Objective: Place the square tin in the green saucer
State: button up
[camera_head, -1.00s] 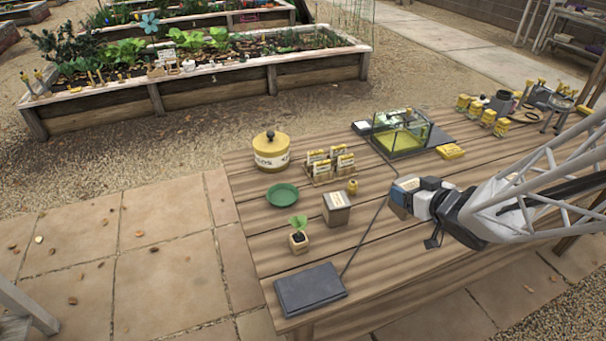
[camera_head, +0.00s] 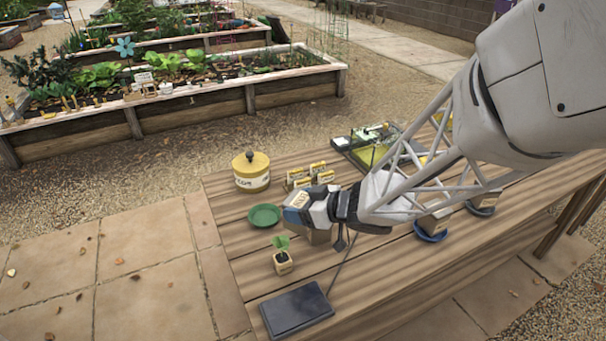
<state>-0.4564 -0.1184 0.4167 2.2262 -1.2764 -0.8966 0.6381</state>
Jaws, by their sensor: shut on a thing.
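The green saucer (camera_head: 264,216) lies empty on the wooden table, left of my gripper. The fingertips are partly hidden, so the exact contact does not show.
A yellow lidded canister (camera_head: 251,179) and yellow seed packets (camera_head: 304,178) stand behind. A potted seedling (camera_head: 282,260) stands in front of the saucer. A dark flat slab (camera_head: 297,309) lies at the front edge. A blue saucer (camera_head: 430,237) sits at right.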

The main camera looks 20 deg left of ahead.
jog(key=s+a+n+g, duration=0.2)
jog(key=s+a, duration=0.2)
jog(key=a, duration=0.2)
notch_tip(320, 180, down, 6)
jog(key=shift+d+f, duration=0.15)
jog(key=shift+w, duration=0.1)
send_over(259, 225)
jog(key=shift+w+a+f, duration=0.15)
jog(key=shift+w+f, duration=0.05)
jog(key=shift+f, duration=0.2)
jog(key=shift+w+a+f, duration=0.15)
jog(key=shift+f, duration=0.2)
dwell(0.4)
jog(key=shift+f, duration=0.1)
jog(key=shift+f, duration=1.65)
jog(key=shift+f, duration=0.6)
